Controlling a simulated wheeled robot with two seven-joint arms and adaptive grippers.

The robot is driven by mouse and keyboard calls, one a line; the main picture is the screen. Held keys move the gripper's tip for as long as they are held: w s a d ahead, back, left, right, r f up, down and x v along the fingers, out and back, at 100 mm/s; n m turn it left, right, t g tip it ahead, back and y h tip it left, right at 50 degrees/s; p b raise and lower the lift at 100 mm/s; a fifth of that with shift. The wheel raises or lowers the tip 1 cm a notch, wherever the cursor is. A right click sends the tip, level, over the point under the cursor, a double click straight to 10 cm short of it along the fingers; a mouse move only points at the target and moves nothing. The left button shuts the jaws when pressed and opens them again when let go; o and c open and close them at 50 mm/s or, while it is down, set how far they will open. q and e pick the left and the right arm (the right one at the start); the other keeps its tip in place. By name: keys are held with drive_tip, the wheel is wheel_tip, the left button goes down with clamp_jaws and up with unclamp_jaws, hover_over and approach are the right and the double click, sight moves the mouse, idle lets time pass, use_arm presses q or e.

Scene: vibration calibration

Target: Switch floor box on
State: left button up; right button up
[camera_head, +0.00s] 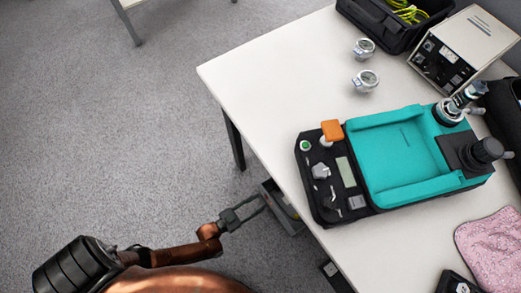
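A grey box (286,216) sits low beside the table's near edge and looks like the floor box. The tabletop hides part of it, and its switch cannot be made out. My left gripper (262,202) reaches in from the lower left, below the table edge. Its two thin fingers are apart with a gap between them, and it looks empty. The fingertips are at the left side of the grey box in the picture; whether they touch it cannot be told. My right gripper is not in view.
A white table (270,75) fills the right side. It bears a teal and black calibration device (405,155), two small round gauges (366,80), a beige instrument (465,45), a black case and a pink cloth (490,250).

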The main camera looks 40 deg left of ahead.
use_arm(q)
drive_tip(key=v, duration=1)
